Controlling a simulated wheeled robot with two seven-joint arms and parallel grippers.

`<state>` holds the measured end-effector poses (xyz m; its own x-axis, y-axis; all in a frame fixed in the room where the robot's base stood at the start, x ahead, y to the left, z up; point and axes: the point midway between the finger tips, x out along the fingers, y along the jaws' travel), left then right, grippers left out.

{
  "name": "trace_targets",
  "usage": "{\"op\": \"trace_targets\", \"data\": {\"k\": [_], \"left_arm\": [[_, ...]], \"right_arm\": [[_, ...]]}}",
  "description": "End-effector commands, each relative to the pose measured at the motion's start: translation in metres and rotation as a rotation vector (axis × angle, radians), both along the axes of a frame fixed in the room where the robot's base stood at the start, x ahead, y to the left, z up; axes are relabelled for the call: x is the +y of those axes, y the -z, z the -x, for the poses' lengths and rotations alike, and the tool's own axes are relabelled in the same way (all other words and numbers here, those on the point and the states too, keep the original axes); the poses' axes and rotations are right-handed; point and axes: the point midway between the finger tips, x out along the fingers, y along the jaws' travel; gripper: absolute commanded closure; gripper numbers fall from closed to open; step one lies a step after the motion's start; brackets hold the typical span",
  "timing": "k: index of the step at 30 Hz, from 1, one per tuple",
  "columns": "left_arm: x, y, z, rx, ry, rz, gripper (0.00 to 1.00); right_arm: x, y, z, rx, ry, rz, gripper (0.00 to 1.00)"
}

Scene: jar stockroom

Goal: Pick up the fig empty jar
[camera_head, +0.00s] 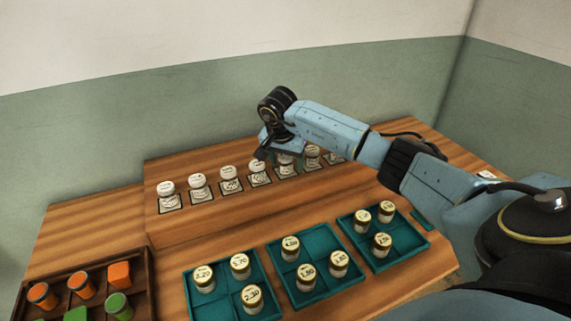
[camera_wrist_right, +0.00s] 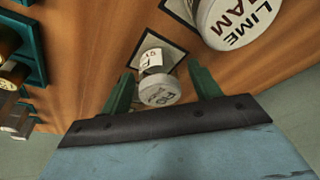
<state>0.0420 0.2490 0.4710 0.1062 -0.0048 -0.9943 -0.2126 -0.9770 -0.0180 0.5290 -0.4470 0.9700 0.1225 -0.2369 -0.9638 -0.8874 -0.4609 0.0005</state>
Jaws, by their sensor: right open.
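A small jar with a pale lid (camera_wrist_right: 158,90) stands on a square white label card in the right wrist view. Its lettering is partly readable and seems to start with F, which fits fig. My right gripper (camera_wrist_right: 163,86) is open, with one green finger on each side of this jar and no clear contact. In the head view my right gripper (camera_head: 266,148) is over the raised shelf's jar row and partly hides the jars under it. I cannot tell there which jar is the fig one. My left gripper is not in view.
A lime jam jar (camera_wrist_right: 230,18) stands close beside in the wrist view. White-lidded jars line the wooden shelf (camera_head: 230,215). Teal trays (camera_head: 193,298) with gold-lidded jars stand in front. A dark crate (camera_head: 150,285) with orange and green items is at lower left.

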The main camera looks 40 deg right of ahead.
Motion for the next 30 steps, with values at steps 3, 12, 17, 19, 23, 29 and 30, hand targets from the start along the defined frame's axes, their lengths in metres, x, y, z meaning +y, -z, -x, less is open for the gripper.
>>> {"op": "trace_targets", "data": {"k": [3,12,17,19,23,29,30], "left_arm": [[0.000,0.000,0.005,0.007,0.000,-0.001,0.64],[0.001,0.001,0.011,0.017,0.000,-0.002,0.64],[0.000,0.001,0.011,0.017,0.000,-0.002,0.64],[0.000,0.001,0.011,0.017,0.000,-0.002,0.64],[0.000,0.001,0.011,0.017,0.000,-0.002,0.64],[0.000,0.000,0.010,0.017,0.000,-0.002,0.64],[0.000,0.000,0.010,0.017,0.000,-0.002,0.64]], "right_arm": [[-0.001,0.001,0.000,0.000,0.001,0.000,0.38],[0.000,0.001,0.000,-0.001,0.001,0.001,0.62],[-0.001,0.001,0.000,-0.001,0.001,0.001,0.83],[-0.001,0.000,0.000,-0.001,0.001,0.001,0.86],[-0.001,0.000,0.000,-0.002,0.001,0.000,0.86],[-0.001,-0.016,-0.001,-0.005,0.001,0.003,0.86],[-0.002,-0.024,-0.001,-0.006,0.001,0.002,0.86]]}}
